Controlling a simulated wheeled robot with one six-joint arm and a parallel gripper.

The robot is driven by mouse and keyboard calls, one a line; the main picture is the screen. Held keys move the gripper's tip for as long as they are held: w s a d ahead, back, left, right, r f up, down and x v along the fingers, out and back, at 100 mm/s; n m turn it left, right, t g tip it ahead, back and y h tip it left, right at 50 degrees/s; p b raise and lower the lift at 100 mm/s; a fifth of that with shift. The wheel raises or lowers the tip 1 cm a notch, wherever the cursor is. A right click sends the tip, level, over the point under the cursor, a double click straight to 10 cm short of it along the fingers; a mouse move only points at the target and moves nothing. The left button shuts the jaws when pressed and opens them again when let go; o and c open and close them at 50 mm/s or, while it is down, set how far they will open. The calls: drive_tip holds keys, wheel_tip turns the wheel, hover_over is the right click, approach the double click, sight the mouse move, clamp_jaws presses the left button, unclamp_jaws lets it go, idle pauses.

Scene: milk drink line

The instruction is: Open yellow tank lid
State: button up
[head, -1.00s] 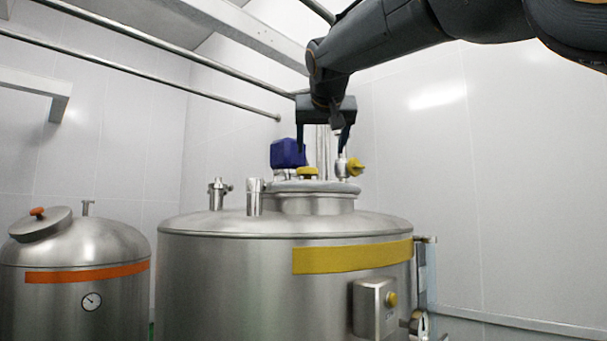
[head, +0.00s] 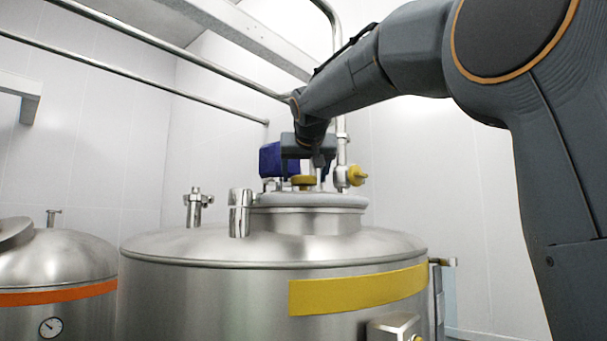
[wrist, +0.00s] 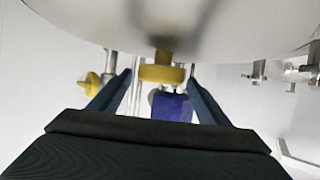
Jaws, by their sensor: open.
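The steel tank with the yellow band (head: 355,291) fills the middle of the head view. Its round lid (head: 310,201) lies flat on the raised neck, with a yellow knob (head: 303,182) standing on top. My gripper (head: 303,184) is above the lid, its fingers pointing down around the knob. In the wrist view the same knob (wrist: 162,73) sits between my two spread fingertips, with a gap on each side, under the blurred lid surface (wrist: 170,25). My gripper is open and holds nothing.
A blue box (head: 270,160) and a pipe with a yellow valve handle (head: 356,176) stand behind the knob. Steel fittings (head: 240,212) rise from the tank top at left. An orange-banded tank (head: 60,293) is far left. Pipes run overhead.

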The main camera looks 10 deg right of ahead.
drive_tip(key=shift+p+x, duration=0.3)
drive_tip(key=shift+x, duration=0.75)
drive_tip(key=c, duration=1.5)
drive_tip(key=shift+o, duration=0.2)
drive_tip(key=shift+s, duration=0.1)
